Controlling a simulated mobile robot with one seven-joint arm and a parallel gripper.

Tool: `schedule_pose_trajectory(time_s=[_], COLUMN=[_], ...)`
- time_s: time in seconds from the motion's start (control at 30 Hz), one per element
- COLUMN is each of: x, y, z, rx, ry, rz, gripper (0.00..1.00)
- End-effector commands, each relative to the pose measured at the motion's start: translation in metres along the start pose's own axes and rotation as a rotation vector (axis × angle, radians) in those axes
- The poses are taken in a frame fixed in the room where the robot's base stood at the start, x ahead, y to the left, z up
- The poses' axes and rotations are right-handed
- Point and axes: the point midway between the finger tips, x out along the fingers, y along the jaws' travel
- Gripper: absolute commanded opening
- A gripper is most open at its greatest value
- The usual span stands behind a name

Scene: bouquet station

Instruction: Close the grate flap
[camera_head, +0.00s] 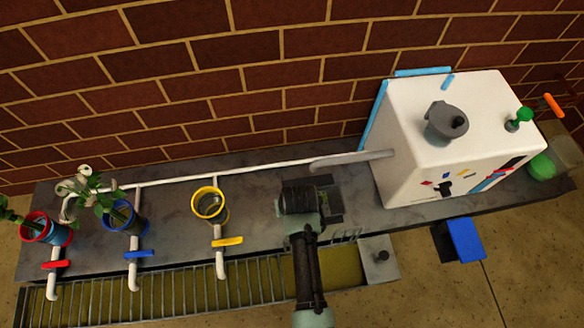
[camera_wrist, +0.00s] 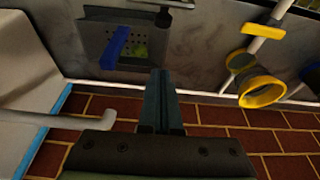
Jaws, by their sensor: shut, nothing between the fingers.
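A barred grate (camera_head: 190,291) runs along the front of the counter. At its right end an uncovered section shows an olive-yellow trough (camera_head: 343,270). Small curved bars stand at this section's back edge. I cannot tell for sure which part is the flap. A dark plate (camera_head: 334,208) lies on the counter behind the opening, partly hidden by my wrist. In the wrist view, a dark perforated panel (camera_wrist: 98,40) bears a blue bar (camera_wrist: 116,47) and a green patch. My gripper (camera_wrist: 160,75) is shut and empty, over the counter, visibly apart from the grate bars.
A white box (camera_head: 450,130) with a grey spout stands at the right. A yellow-rimmed pot (camera_head: 209,204) and blue and red pots with plants stand at the left. A white pipe runs along the back. A grey plate with a knob (camera_head: 381,256) sits right of the trough.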

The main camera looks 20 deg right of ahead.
Motion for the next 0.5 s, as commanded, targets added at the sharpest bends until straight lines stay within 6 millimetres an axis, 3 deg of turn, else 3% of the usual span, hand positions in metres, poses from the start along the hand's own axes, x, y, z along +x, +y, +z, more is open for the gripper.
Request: schedule_pose_trajectory(time_s=[0.03, 0.4, 0.43, 0.5], x=[0.014, 0.079, 0.083, 0.072], y=[0.0, 0.0, 0.0, 0.001], z=[0.002, 0.001, 0.002, 0.013], rx=[0.001, 0.001, 0.001, 0.0], ry=[-0.001, 0.001, 0.001, 0.0], rz=[0.0, 0.0, 0.0, 0.001], gripper=[0.0, 0.0, 0.0, 0.0])
